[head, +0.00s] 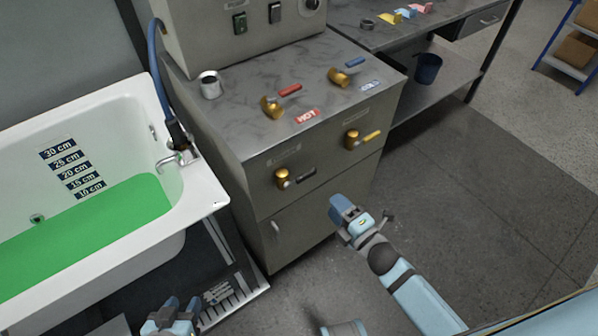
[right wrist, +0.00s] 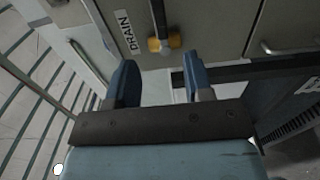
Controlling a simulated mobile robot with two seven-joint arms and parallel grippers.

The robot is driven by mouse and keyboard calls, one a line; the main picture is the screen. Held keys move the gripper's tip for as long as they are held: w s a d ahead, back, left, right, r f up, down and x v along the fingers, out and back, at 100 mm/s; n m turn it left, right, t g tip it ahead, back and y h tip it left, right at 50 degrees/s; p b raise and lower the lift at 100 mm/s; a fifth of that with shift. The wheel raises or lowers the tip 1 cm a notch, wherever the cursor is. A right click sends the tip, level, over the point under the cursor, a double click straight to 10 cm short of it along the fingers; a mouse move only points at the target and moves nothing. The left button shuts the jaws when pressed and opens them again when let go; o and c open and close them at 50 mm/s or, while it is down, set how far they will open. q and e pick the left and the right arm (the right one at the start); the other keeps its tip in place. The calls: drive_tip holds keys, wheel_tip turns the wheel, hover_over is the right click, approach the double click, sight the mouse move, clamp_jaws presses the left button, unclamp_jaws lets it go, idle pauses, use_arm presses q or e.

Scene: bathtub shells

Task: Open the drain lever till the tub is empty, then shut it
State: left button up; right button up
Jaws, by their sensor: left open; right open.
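In the right wrist view a DRAIN label (right wrist: 124,35) sits beside a brass valve (right wrist: 163,44) with a lever, ahead of my open right gripper (right wrist: 155,80); nothing is between its fingers. In the head view, the cabinet front has a valve with a black lever (head: 300,175) and one with a yellow lever (head: 370,137); their labels are too small to read. My right gripper (head: 341,208) is in front of the cabinet, below both. The white tub (head: 209,190) holds green liquid (head: 110,225) up to about the 10 cm mark. My left gripper (head: 172,308) is open and empty at the bottom.
Red (head: 290,90) and blue (head: 355,62) lever taps stand on the cabinet top with a metal cup (head: 210,84). A door handle (head: 275,227) sticks out low on the cabinet. The floor (head: 450,180) right of the cabinet is clear.

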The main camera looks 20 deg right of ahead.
sight(309, 177)
drive_tip(key=x, duration=1.2)
drive_tip(key=shift+w+a, duration=0.1)
drive_tip(key=shift+w, duration=0.15)
drive_tip(key=shift+c, duration=0.5)
clamp_jaws()
